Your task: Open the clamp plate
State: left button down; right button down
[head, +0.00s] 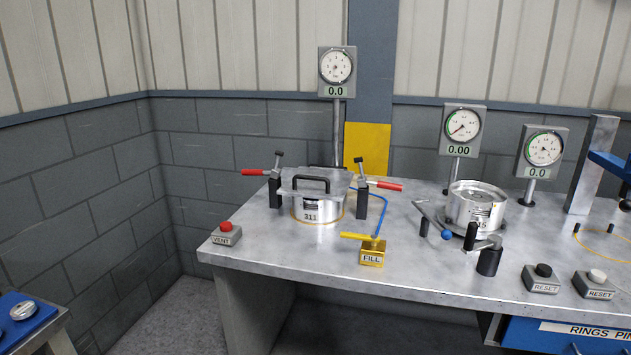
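The clamp plate (301,184) is a flat grey plate with a black bar handle (310,178) on top. It lies level over a metal cylinder marked 311 (320,208) on the left part of the bench. A toggle clamp stands on each side of it on a black post. The left clamp's red handle (253,172) points out to the left, and the right clamp's red handle (387,185) points out to the right. I cannot tell whether the clamps press on the plate. Neither of my grippers shows in the head view.
A yellow FILL valve (372,254) and a red-button VENT box (226,235) stand near the front edge of the metal bench (310,262). A blue hose (381,215) runs behind the valve. Gauges stand at the back. Another cylinder (475,207) and RESET boxes are to the right.

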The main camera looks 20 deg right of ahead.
aim_at(313, 183)
jog(key=i+z, duration=0.3)
jog(key=z, duration=0.2)
jog(key=i+z, duration=0.35)
jog(key=z, duration=0.15)
